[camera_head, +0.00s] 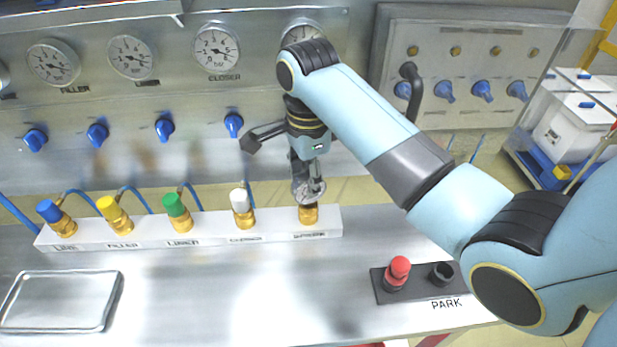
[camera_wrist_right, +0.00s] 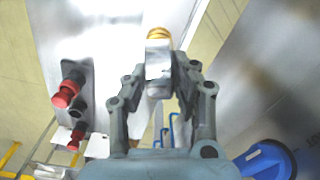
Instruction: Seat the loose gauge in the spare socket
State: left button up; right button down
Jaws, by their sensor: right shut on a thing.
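The loose gauge (camera_head: 308,190) is a small round dial in my right gripper (camera_head: 306,172), which is shut on it from above. The gauge is upright over the brass spare socket (camera_head: 308,214) at the right end of the white manifold block. Its lower end meets the top of the socket in the picture, but I cannot tell whether it is in it. In the right wrist view the gauge (camera_wrist_right: 158,70) is between the fingers (camera_wrist_right: 158,85), with the brass socket (camera_wrist_right: 158,34) just beyond. My left gripper is not in view.
The manifold (camera_head: 275,228) also carries blue, yellow, green and white-topped fittings with blue hoses. A dark PARK block (camera_head: 415,296) with a red cap (camera_head: 397,270) stands at the right. A metal tray (camera_head: 62,301) lies at the left. The bench between is clear.

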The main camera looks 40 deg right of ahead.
jog(key=shift+s+a+f, duration=0.1)
jog(key=shift+s+f, duration=0.2)
jog(key=shift+f, duration=0.15)
jog(key=c, duration=1.4)
grip_release()
jog(key=o, duration=0.4)
jog(key=shift+w, duration=0.25)
jog(key=shift+r, duration=0.15)
notch_tip(320, 180, up, 7)
jog(key=shift+r, duration=0.2)
